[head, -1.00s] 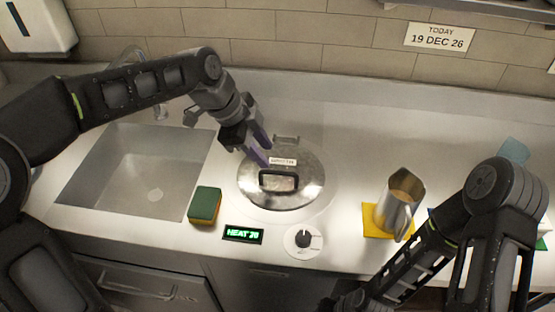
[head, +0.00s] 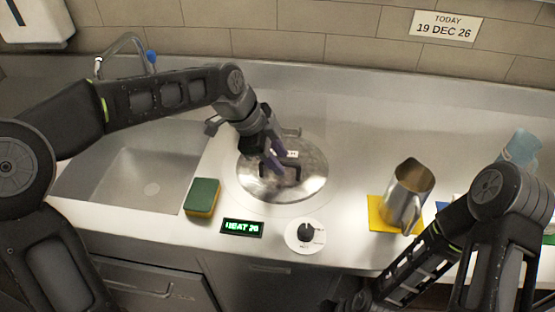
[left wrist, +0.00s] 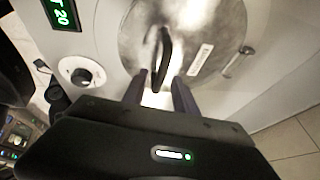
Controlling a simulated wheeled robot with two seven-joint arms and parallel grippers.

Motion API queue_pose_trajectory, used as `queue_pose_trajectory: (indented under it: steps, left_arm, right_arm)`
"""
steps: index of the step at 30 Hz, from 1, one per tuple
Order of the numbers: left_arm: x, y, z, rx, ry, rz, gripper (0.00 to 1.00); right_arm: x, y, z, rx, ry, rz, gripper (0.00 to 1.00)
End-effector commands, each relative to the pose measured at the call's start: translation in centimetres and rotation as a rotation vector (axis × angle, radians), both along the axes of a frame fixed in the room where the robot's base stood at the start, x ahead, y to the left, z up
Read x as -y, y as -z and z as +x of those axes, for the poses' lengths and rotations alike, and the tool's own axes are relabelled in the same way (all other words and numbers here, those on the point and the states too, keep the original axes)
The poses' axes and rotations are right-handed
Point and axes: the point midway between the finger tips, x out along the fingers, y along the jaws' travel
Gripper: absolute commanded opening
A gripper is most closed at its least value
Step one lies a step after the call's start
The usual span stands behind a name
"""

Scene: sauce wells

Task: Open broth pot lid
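The broth pot lid (head: 310,182) is a round shiny metal disc with a dark bar handle (head: 294,172) and a small white label. It lies flat on the pot, which is sunk in the counter. My left gripper (head: 277,160) is low over the lid, at the handle. In the left wrist view its fingers (left wrist: 159,95) are spread apart, and the handle (left wrist: 163,60) stands upright just beyond the fingertips, roughly between them. I cannot tell whether a finger touches it. My right forearm shows at the lower right; its gripper is out of view.
A metal jug (head: 407,190) stands on a yellow mat (head: 376,212) to the right. A green and yellow sponge (head: 202,197), a heat display (head: 242,227) and a knob (head: 305,233) sit in front. The sink (head: 125,180) is left, with a faucet (head: 125,42) behind.

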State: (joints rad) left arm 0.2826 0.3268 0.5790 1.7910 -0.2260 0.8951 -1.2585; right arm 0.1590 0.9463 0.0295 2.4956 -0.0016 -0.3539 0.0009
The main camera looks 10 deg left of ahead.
Motion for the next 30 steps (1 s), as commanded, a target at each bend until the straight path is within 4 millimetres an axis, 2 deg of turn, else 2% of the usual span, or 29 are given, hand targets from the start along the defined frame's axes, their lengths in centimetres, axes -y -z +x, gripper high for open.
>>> queue_pose_trajectory:
  steps: [4, 16, 30]
  left_arm:
    - [0.00, -0.07, 0.01, 0.000, 0.000, 0.000, 0.33]
    - [-0.03, -0.07, 0.00, 0.000, 0.000, 0.000, 0.01]
    - [-0.04, -0.06, 0.00, 0.000, 0.000, 0.000, 0.00]
  right_arm:
    - [0.00, -0.07, 0.01, 0.000, 0.000, 0.000, 0.36]
    - [0.00, -0.05, 0.03, 0.001, 0.000, 0.000, 0.36]
    - [0.00, -0.05, 0.02, 0.000, 0.000, 0.000, 0.36]
